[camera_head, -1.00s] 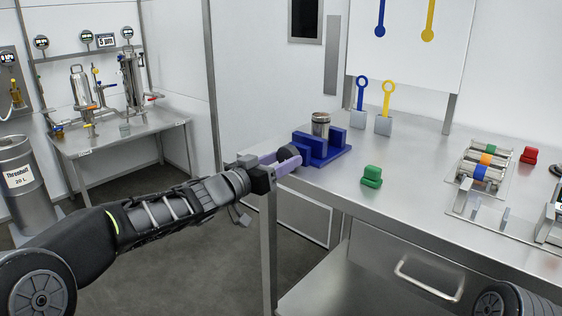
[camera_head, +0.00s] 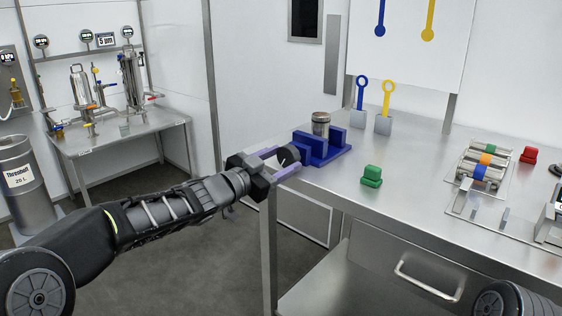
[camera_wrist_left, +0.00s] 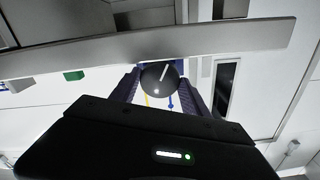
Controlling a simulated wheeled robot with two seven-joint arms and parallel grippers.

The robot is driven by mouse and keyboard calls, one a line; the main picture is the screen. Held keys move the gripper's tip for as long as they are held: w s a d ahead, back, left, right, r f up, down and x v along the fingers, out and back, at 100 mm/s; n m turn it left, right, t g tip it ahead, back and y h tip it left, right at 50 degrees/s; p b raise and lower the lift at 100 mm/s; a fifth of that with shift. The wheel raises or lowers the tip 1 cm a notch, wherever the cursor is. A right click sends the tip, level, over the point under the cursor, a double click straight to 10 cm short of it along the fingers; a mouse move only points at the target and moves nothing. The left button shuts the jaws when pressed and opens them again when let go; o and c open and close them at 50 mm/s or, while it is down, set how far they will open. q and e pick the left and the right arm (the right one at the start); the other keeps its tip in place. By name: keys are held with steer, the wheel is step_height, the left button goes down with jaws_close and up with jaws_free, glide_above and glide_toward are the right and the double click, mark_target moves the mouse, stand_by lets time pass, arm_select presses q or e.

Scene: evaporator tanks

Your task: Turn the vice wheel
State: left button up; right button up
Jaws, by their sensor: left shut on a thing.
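The blue vice (camera_head: 318,152) stands on the left end of the steel bench, with a metal cylinder (camera_head: 321,123) upright between its jaws. Its dark round wheel (camera_head: 288,155) faces left, out toward the bench's edge. My left gripper (camera_head: 284,160) reaches in from the left, its purple fingers on either side of the wheel and shut on it. In the left wrist view the wheel (camera_wrist_left: 163,80) sits between the two fingers, with a pale line on its dark face. The fingers partly hide the wheel in the head view. My right gripper is not in view.
A green block (camera_head: 371,176) sits right of the vice on the steel bench (camera_head: 400,205). Blue (camera_head: 361,92) and yellow (camera_head: 386,98) ring-topped tools stand in holders behind. A roller rack (camera_head: 483,165) and a red block (camera_head: 529,155) are farther right.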

arm_select(q)
steer(key=o, duration=1.4)
steer(key=v, duration=0.8)
steer(key=shift+p, duration=0.4)
